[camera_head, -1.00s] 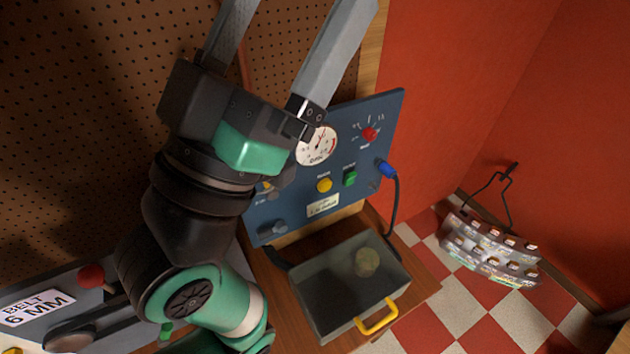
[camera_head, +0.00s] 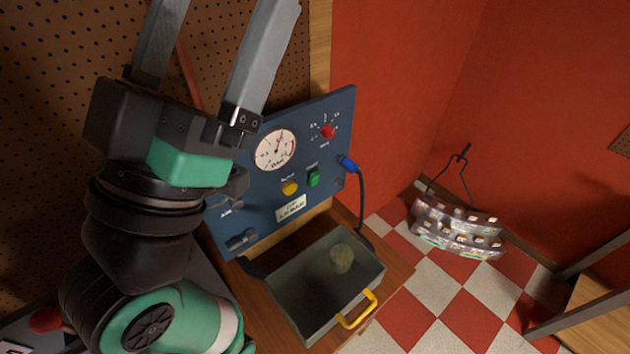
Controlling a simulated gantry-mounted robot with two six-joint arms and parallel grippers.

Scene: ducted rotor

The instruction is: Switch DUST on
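A blue control panel (camera_head: 325,205) stands behind a wooden bench top, left of the picture's middle. It carries a white gauge (camera_head: 276,150), a red knob (camera_head: 327,132), a yellow button (camera_head: 289,187), a green button (camera_head: 313,178) and a black handle or switch (camera_head: 241,241) low on its left. The small labels are too blurred for me to find DUST. My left gripper (camera_head: 225,20) is open and empty, its two long grey fingers pointing up, well apart. Its body and arm cover the panel's left edge, so controls there are partly hidden.
A grey tray (camera_head: 290,315) with a yellow handle (camera_head: 357,310) sits before the panel. A blue plug (camera_head: 348,163) with a black cable is at the panel's right.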

